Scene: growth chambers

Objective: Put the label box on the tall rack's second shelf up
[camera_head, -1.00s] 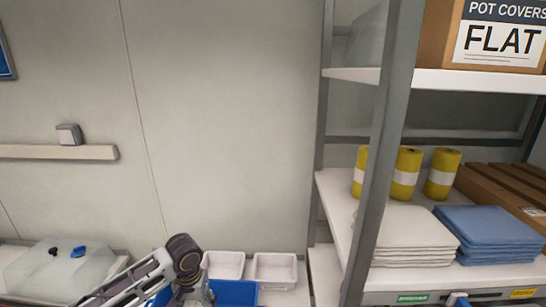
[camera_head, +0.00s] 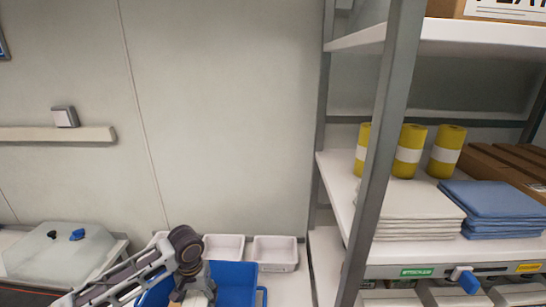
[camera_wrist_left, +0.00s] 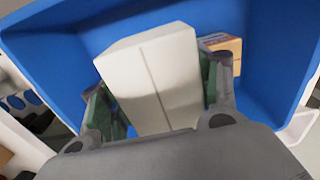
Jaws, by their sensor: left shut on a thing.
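A plain white box (camera_wrist_left: 155,80), which I take for the label box though no print shows, is between the fingers of my left gripper (camera_wrist_left: 162,105) in the left wrist view. The gripper is shut on it, over the blue crate (camera_wrist_left: 60,65). In the head view my left gripper (camera_head: 197,290) is at the blue crate (camera_head: 233,280), with part of the white box showing below it. The tall rack (camera_head: 385,130) stands at right. One shelf (camera_head: 338,190) bears yellow rolls, white cloths and blue cloths. My right gripper is not in view.
An orange-brown box (camera_wrist_left: 222,50) lies in the crate beside the held box. White bins (camera_head: 274,250) stand behind the crate. The rack's near upright (camera_head: 380,170) stands before the shelves. Brown cartons (camera_head: 505,165) fill the rolls' shelf at right. A clear-lidded container (camera_head: 60,260) is at left.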

